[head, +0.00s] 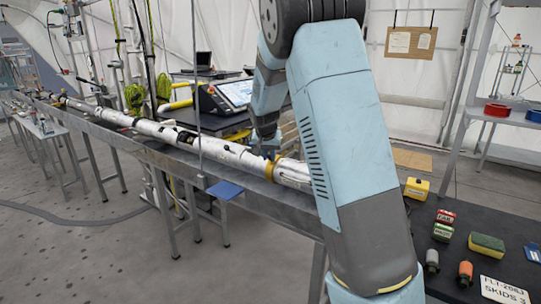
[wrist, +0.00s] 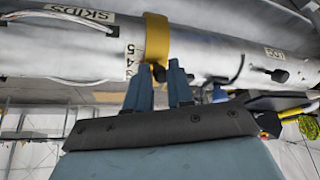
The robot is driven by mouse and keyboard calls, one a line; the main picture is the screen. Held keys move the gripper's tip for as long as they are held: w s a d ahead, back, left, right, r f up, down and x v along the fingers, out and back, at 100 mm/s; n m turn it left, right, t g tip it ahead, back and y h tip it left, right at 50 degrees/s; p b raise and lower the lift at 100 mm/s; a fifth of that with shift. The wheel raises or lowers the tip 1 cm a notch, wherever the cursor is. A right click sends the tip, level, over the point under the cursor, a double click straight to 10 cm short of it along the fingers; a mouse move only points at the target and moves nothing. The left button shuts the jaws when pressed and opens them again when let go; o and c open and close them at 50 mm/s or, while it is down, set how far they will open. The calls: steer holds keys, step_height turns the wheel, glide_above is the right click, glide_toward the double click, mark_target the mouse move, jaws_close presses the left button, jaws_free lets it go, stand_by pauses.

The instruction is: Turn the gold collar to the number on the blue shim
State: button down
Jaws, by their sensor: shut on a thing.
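The gold collar (wrist: 156,38) rings a long white tube. In the head view the collar (head: 270,171) is partly hidden by my arm. My gripper (wrist: 160,72) is below the collar, its two blue-grey fingers shut on a small dark knob (wrist: 158,73) at the collar's lower edge. In the head view my gripper (head: 267,145) is at the tube.
The tube (head: 225,152) lies along a grey rail bench (head: 150,150). A black table (head: 420,245) at right holds a yellow box (head: 416,188), a sponge (head: 486,247), small bottles, a "SKIDS 3" card (head: 504,291) and another blue item (head: 533,254). A cable (head: 197,90) hangs before the tube.

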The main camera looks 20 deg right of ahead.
steer(key=c, duration=1.3)
jaws_free()
steer(key=shift+w+a, duration=0.1)
steer(key=shift+a, duration=0.35)
steer(key=shift+c, duration=0.2)
steer(key=shift+o, duration=1.3)
steer(key=shift+d, duration=0.2)
steer(key=v, duration=1.3)
steer(key=shift+s+r, duration=0.2)
steer(key=shift+r, duration=0.05)
